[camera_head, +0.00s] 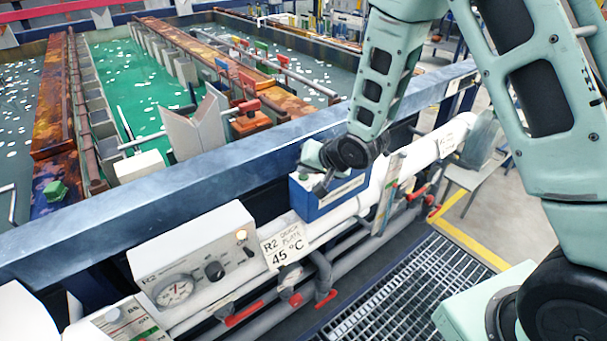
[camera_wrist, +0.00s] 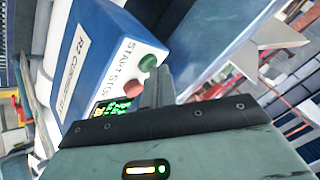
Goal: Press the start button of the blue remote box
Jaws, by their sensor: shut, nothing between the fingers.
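The blue remote box (camera_head: 328,200) is mounted on the front of the tank line, with a pale top and a white label. In the wrist view the blue box (camera_wrist: 112,38) shows START and STOP lettering, a green button (camera_wrist: 147,62) beside START, a red button (camera_wrist: 133,88) beside STOP, and a small lit green display (camera_wrist: 106,108). My gripper (camera_head: 322,187) is shut and empty, at the top of the box. In the wrist view its dark fingers (camera_wrist: 164,82) are close beside the green button. I cannot tell whether they touch it.
A blue-grey tank rim (camera_head: 230,160) runs behind the box. A white control box (camera_head: 195,255) with a gauge and a "45 °C" sign (camera_head: 285,245) stand to the left. Pipes with red valve handles (camera_head: 325,297) run below. Floor grating (camera_head: 410,290) lies at lower right.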

